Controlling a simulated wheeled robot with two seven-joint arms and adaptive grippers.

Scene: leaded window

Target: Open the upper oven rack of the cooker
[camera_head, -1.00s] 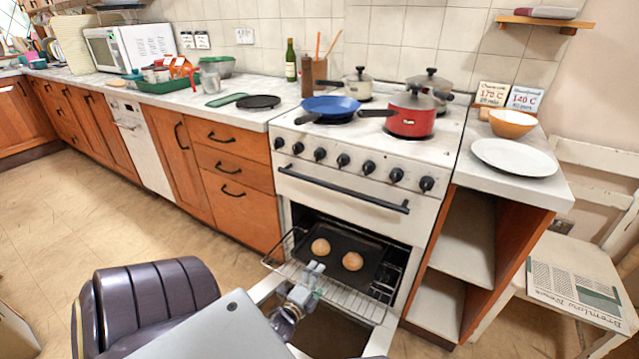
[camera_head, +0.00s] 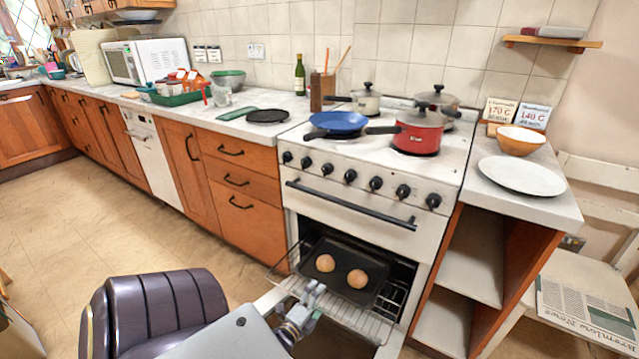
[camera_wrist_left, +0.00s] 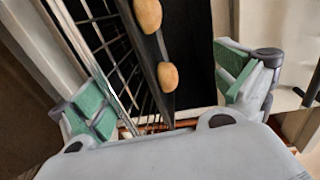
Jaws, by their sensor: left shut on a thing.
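The cooker (camera_head: 365,185) is white, and its lower oven door (camera_head: 268,300) hangs open. The upper oven rack (camera_head: 352,314) is a wire shelf that sticks out of the oven opening. A dark baking tray (camera_head: 338,250) lies on it with two round brown buns. My left gripper (camera_head: 312,293) is at the rack's front edge, shut on the rack. In the left wrist view, its green-padded fingers (camera_wrist_left: 165,100) stand on either side of the rack's wires (camera_wrist_left: 110,50); the exact contact is hidden. My right gripper is not in view.
Pans and a red pot (camera_head: 418,138) stand on the hob. A dark padded chair (camera_head: 160,310) is at the lower left. An open shelf unit (camera_head: 470,250) and a white chair (camera_head: 590,280) flank the cooker on the right.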

